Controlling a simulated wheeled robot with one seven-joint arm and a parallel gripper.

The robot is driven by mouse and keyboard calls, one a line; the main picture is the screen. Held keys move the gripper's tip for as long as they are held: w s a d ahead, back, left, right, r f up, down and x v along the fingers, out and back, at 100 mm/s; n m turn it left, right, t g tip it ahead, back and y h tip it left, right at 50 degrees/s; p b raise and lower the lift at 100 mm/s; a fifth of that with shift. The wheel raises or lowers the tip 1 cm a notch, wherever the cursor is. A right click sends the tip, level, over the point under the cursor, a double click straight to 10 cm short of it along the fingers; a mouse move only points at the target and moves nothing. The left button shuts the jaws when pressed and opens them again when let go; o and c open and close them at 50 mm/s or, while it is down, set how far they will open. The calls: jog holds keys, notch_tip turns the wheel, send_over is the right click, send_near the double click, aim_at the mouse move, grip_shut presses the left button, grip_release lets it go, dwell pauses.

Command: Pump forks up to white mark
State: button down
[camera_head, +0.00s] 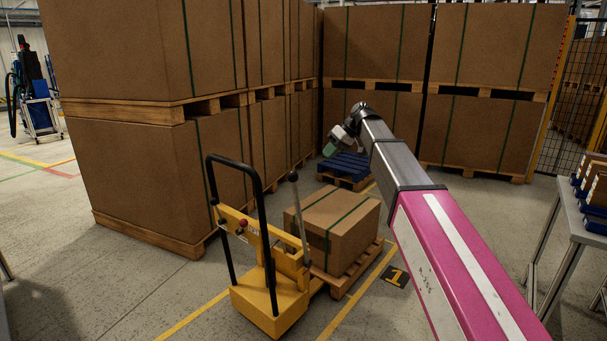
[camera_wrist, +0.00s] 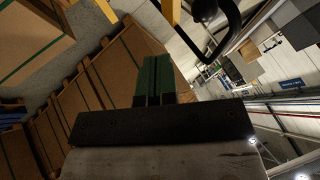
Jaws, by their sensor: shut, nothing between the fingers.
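The yellow hand pallet truck (camera_head: 268,300) stands upright with its black hoop handle (camera_head: 258,185). A grey lever (camera_head: 299,220) with a dark round knob rises beside it, tilted slightly. A small red knob (camera_head: 243,223) sits on the yellow crossbar. The forks are mostly hidden at the wooden pallet under the strapped carton (camera_head: 340,222). I cannot make out a white mark. My gripper (camera_head: 329,150) is beyond and above the lever knob, apart from it. In the wrist view, its green fingers (camera_wrist: 152,70) are together and empty, with a dark round knob (camera_wrist: 204,10) and the black handle (camera_wrist: 228,35) beyond.
Tall stacks of strapped cartons (camera_head: 150,60) on pallets stand left and behind. A blue pallet (camera_head: 347,166) lies behind the carton. A table (camera_head: 580,222) with boxes stands at right. Open floor (camera_head: 130,300) lies left of the truck. A floor marker "1" (camera_head: 395,277) is right of the pallet.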

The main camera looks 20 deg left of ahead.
jog(key=shift+f, duration=0.1)
jog(key=s+a+f, duration=0.5)
jog(key=a+f, duration=0.1)
jog(key=a, duration=0.2)
jog(key=shift+f, duration=0.4)
jog(key=shift+a, duration=0.1)
jog(key=shift+s, duration=0.1)
